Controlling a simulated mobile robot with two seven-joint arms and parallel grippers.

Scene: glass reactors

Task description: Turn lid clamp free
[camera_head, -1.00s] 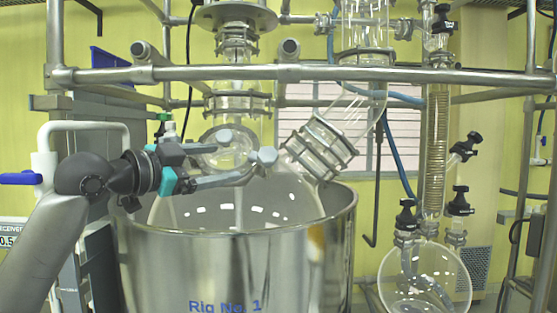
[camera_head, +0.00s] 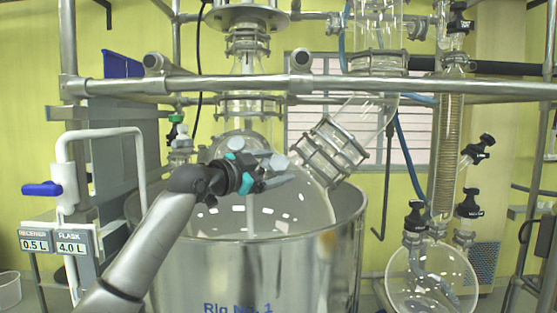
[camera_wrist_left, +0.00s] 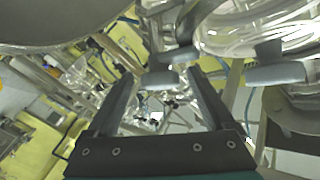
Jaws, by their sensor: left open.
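Contact cannot be told. A second handle (camera_wrist_left: 275,73) lies right of the fingers. My right gripper is not in view.
The steel vessel (camera_head: 250,260) stands below. A horizontal frame bar (camera_head: 230,84) crosses above my gripper. A clamped glass neck (camera_head: 333,150) rises to the right, with a coil condenser (camera_head: 448,140) and round flask (camera_head: 432,276) beyond. A white pipe with blue handle (camera_head: 42,189) stands left.

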